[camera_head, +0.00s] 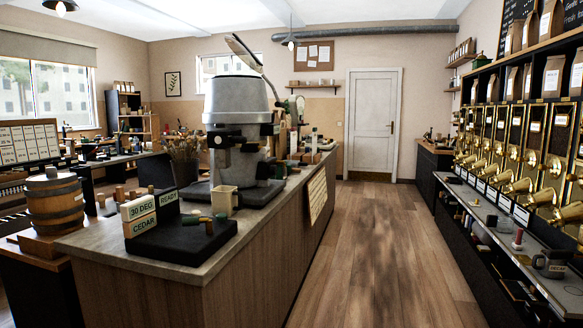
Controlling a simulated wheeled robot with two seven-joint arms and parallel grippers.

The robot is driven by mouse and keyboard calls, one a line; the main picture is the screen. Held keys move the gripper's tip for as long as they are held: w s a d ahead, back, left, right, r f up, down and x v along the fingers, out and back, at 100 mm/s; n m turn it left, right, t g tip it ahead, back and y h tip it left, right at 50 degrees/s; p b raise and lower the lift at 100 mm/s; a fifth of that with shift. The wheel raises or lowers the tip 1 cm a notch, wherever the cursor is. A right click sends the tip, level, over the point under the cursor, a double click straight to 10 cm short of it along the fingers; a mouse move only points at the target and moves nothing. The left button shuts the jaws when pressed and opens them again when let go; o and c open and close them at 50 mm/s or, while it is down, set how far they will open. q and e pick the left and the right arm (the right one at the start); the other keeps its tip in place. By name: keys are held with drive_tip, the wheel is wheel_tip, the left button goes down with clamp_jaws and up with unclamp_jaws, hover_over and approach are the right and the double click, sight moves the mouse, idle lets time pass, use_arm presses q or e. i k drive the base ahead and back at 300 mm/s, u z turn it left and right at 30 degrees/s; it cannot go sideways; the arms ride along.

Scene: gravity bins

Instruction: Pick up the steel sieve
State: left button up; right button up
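I cannot make out the steel sieve for certain in the head view. Small items on the right-hand ledge (455,186), below the row of bins, are too small or dark to name. Neither of my grippers shows in this view.
A barrel (54,204) stands at left. Brass-spouted bins (505,150) line the right wall. A dark mug (552,263) stands below them. The floor aisle (375,250) is clear.

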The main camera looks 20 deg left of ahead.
sight(295, 165)
drive_tip(key=z, duration=0.25)
drive_tip(key=i, duration=2.1)
drive_tip(key=z, duration=0.25)
drive_tip(key=i, duration=2.75)
drive_tip(key=u, duration=0.2)
drive_tip(key=i, duration=2.65)
drive_tip(key=u, duration=1.6)
drive_tip(key=i, duration=1.5)
drive_tip(key=u, duration=1.35)
